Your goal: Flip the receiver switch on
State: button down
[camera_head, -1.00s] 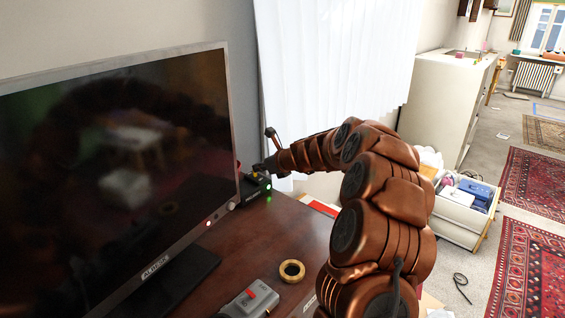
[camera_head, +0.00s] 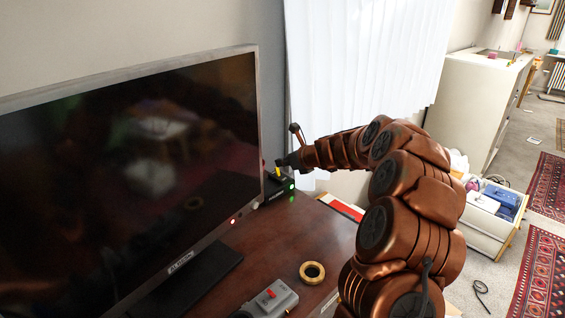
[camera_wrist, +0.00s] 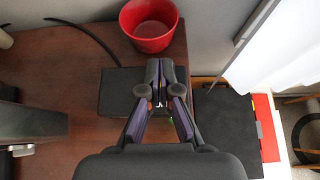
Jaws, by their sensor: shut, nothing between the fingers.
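A small black box (camera_head: 274,195), which looks like the receiver, sits on the desk beside the monitor's right edge. A green light (camera_head: 290,186) glows on its front. Its dark flat top (camera_wrist: 117,92) shows in the wrist view. My gripper (camera_head: 281,163) is at the box, just above it in the head view. In the wrist view my gripper (camera_wrist: 160,68) has its fingers together over the box's right part, with nothing between them. A small yellow piece (camera_head: 278,171) shows just under the fingertips. The fingers hide part of the box, and I cannot make out the switch or any contact.
The large monitor (camera_head: 130,170) stands close on the left. A red bowl (camera_wrist: 151,24) is just beyond the box. A grey device with a red button (camera_head: 271,295) and a brass-coloured ring (camera_head: 312,272) lie nearer on the desk. A white curtain (camera_head: 360,80) hangs behind.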

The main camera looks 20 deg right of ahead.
dwell(0.3)
jog(key=s+d+r, duration=0.2)
jog(key=s+r, duration=0.5)
jog(key=r, duration=0.3)
jog(key=shift+d+r, duration=0.3)
jog(key=shift+r, duration=0.05)
dwell(0.3)
